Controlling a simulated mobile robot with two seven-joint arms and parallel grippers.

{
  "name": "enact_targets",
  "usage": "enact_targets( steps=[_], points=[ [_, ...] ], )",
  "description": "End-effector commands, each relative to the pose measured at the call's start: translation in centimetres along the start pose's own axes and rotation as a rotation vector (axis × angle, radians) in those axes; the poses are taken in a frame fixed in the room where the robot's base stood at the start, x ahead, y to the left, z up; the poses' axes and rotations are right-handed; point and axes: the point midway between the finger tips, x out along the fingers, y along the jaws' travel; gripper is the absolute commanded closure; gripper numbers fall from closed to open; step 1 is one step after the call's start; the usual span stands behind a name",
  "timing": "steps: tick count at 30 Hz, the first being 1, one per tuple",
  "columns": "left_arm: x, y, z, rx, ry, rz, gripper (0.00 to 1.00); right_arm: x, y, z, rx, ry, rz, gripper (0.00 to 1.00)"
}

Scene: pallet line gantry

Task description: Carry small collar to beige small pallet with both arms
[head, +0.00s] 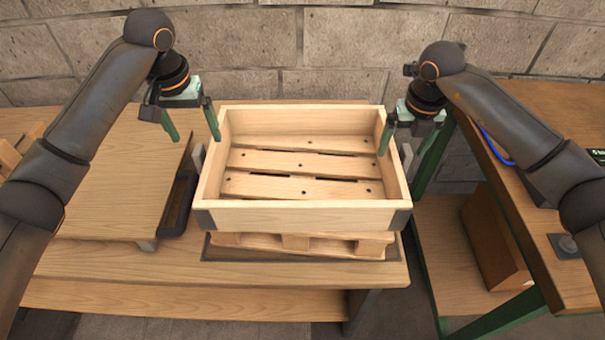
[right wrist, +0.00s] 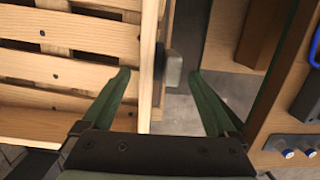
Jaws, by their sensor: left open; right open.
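The small collar (head: 300,214), a pale wooden frame with dark corner brackets, sits level on top of a pale wood pallet (head: 340,247). The pallet's slats show through the open collar. My left gripper (head: 196,136) is open at the collar's far left side, one finger outside and one overlapping the left wall. My right gripper (head: 402,150) is open at the far right side. In the right wrist view, its fingers (right wrist: 160,90) are spread either side of the collar's right wall (right wrist: 148,60), apart from it. I cannot tell how deep the fingertips reach.
The collar and pallet stand on a wooden table (head: 180,299). A raised wooden board (head: 115,190) with a black part lies to the left. A green-framed wooden bench (head: 550,105) stands at the right, with a brown box (head: 495,238) on its lower shelf. A block wall stands behind.

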Motion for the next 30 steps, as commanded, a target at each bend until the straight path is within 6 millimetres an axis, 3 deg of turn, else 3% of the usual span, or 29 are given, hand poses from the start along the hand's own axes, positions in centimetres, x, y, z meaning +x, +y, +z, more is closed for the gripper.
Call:
enact_targets(
  steps=[3,9,30],
  points=[
    [0.0,0.0,0.0,0.0,0.0,0.0,0.07,-2.5,-0.1,0.1,-0.001,-0.003,-0.001,0.07],
    [0.0,0.0,0.0,0.0,0.0,0.0,0.07,-4.8,-0.1,0.0,0.001,-0.001,-0.001,0.07],
    [0.1,0.0,0.0,0.0,0.0,0.0,0.07,-5.2,-0.1,0.0,0.0,0.001,-0.001,0.07]
  ],
)
